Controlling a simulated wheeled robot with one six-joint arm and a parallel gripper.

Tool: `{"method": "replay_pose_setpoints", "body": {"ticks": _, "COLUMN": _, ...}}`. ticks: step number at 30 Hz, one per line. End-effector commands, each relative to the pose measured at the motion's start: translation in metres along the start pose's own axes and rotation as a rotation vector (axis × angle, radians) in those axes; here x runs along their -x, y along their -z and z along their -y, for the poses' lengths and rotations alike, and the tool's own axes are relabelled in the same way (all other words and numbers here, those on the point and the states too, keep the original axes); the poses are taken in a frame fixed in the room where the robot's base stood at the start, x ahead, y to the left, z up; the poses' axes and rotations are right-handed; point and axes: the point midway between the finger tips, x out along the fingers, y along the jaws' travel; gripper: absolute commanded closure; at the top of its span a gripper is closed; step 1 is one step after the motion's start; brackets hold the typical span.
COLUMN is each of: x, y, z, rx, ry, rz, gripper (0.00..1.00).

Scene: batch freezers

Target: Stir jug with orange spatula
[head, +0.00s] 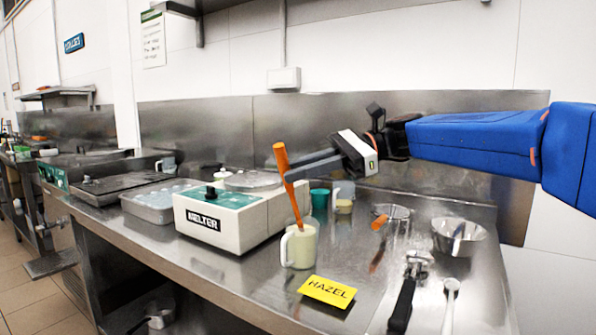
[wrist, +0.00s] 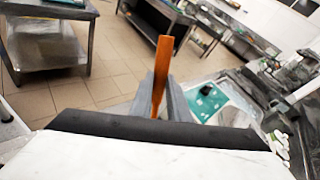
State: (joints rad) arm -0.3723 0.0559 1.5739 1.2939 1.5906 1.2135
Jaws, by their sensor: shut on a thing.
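The orange spatula (head: 281,159) stands in the cream-coloured jug (head: 299,249), tilted, with its handle rising well above the rim. Its lower end is hidden inside the jug. My gripper (head: 290,173) reaches in from the right and is shut on the spatula handle above the jug. In the wrist view the orange spatula (wrist: 162,72) shows upright between my dark fingers (wrist: 158,100); the jug cannot be made out there.
A white and green melter (head: 232,215) stands just left of the jug. A yellow HAZEL card (head: 327,291) lies in front of it. To the right are a steel bowl (head: 459,238), a black-handled tool (head: 404,300) and a white spoon (head: 450,305). Cups stand behind.

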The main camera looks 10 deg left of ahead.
Motion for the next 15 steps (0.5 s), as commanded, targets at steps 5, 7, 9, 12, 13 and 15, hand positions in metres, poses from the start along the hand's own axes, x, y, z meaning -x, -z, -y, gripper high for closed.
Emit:
{"method": "replay_pose_setpoints", "body": {"ticks": 5, "x": 0.0, "y": -0.006, "z": 0.0, "rx": 0.001, "ry": 0.0, "rz": 0.0, "gripper": 1.0}}
{"method": "replay_pose_setpoints", "body": {"ticks": 7, "x": 0.0, "y": -0.01, "z": 0.0, "rx": 0.001, "ry": 0.0, "rz": 0.0, "gripper": 1.0}}
{"method": "replay_pose_setpoints", "body": {"ticks": 9, "x": 0.0, "y": -0.014, "z": 0.0, "rx": 0.001, "ry": 0.0, "rz": 0.0, "gripper": 1.0}}
{"method": "replay_pose_setpoints", "body": {"ticks": 12, "x": 0.0, "y": -0.021, "z": 0.0, "rx": 0.002, "ry": 0.0, "rz": 0.0, "gripper": 1.0}}
{"method": "replay_pose_setpoints", "body": {"ticks": 13, "x": 0.0, "y": -0.023, "z": 0.0, "rx": 0.002, "ry": 0.0, "rz": 0.0, "gripper": 1.0}}
{"method": "replay_pose_setpoints", "body": {"ticks": 15, "x": 0.0, "y": -0.028, "z": 0.0, "rx": 0.001, "ry": 0.0, "rz": 0.0, "gripper": 1.0}}
